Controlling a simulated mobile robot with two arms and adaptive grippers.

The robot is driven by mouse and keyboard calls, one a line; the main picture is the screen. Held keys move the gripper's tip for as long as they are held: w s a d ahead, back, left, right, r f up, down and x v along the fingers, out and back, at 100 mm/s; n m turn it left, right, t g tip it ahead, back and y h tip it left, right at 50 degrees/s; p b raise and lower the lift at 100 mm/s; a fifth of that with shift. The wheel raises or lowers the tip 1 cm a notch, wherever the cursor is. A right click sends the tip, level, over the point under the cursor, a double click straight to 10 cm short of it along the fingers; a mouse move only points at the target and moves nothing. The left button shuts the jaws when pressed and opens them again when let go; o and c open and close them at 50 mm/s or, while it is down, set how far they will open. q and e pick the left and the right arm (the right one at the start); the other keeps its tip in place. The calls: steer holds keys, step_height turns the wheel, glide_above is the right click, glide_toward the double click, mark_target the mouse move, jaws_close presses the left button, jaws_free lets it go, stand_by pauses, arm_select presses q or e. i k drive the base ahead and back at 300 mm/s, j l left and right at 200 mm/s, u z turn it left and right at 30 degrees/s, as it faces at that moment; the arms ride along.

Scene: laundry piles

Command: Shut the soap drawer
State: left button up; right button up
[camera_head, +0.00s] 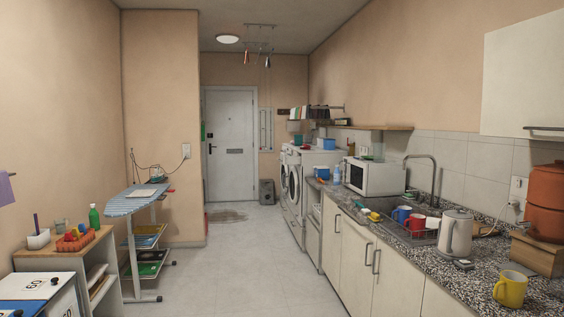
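Two white front-loading washing machines (293,183) stand side by side along the right wall, toward the far end of the room. Their round doors face left into the aisle. A soap drawer cannot be made out clearly at this distance, so I cannot tell how far open it is. Neither of my grippers shows in the head view.
A long counter (480,219) with a microwave (374,177), kettle (455,233) and yellow mug (510,289) runs along the right. An ironing board (137,201) and a low shelf (104,251) stand left. The tiled floor (235,263) between is clear, leading to a white door (229,145).

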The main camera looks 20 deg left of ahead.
mark_target(284, 160)
steer(key=i+j+u, duration=0.25)
steer(key=i, duration=0.15)
steer(key=i+j+u, duration=0.15)
steer(key=i+u, duration=0.55)
steer(key=i, duration=4.4)
